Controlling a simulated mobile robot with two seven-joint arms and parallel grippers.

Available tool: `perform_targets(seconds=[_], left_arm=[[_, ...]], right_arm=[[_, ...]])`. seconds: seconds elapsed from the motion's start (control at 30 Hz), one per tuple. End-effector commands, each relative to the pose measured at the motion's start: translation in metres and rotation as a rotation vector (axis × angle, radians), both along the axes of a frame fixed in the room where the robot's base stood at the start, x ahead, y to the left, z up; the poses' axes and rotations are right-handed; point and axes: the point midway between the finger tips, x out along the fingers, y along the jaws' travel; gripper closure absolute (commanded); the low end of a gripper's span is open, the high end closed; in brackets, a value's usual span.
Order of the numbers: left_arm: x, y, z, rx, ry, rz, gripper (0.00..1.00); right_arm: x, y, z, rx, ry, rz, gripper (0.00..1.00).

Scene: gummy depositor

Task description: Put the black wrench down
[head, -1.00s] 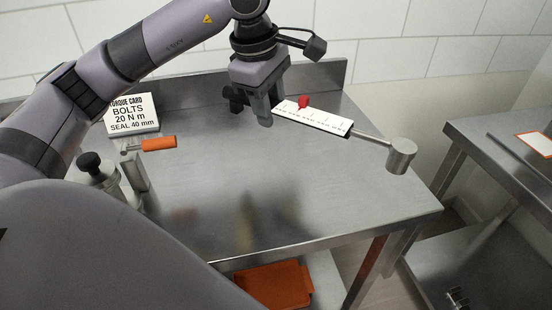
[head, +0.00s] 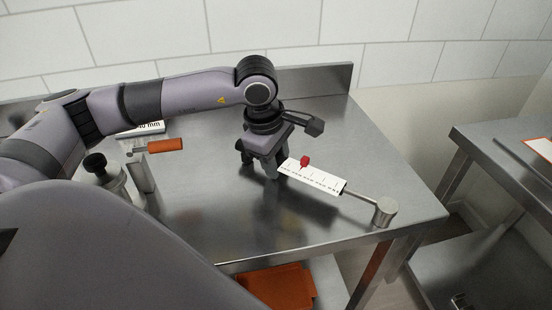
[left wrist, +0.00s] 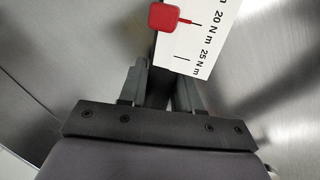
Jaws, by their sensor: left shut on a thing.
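The black wrench carries a white scale plate (head: 318,179) with a red pointer (head: 305,161), and a metal rod leads to a round metal head (head: 385,211). My left gripper (head: 262,170) points down over the table and is shut on the wrench's dark handle end, mostly hidden by the fingers. In the left wrist view, the dark bar sits between the two fingers (left wrist: 158,85), beside the scale plate (left wrist: 195,38). The wrench is at or just above the tabletop; I cannot tell if it touches. My right gripper is not in view.
The steel table (head: 215,210) is clear in front of my left gripper. An orange-handled tool (head: 163,146) on a stand, a black-topped container (head: 96,165) and a partly hidden card (head: 145,128) stand at left. An orange tray (head: 280,287) lies below. Another table is at right.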

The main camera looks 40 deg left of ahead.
Motion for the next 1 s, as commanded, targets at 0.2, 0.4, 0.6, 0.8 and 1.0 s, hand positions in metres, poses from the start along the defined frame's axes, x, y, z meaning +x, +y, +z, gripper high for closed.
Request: perform_targets(seconds=[0.2, 0.4, 0.6, 0.8, 1.0], left_arm=[[0.000, 0.000, -0.002, 0.000, 0.000, 0.001, 0.48], [0.000, 0.000, -0.002, 0.001, 0.002, 0.000, 0.42], [-0.001, 0.000, 0.001, 0.001, 0.003, 0.000, 0.42], [-0.007, 0.001, 0.032, 0.001, -0.005, -0.001, 0.42], [-0.016, 0.002, 0.076, 0.000, -0.005, 0.001, 0.42]], right_arm=[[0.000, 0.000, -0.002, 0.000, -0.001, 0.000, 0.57], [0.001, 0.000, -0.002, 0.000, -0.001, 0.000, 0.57], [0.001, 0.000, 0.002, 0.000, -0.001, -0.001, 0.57], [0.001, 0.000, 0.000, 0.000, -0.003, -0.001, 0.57], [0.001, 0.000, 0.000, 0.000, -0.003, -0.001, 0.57]])
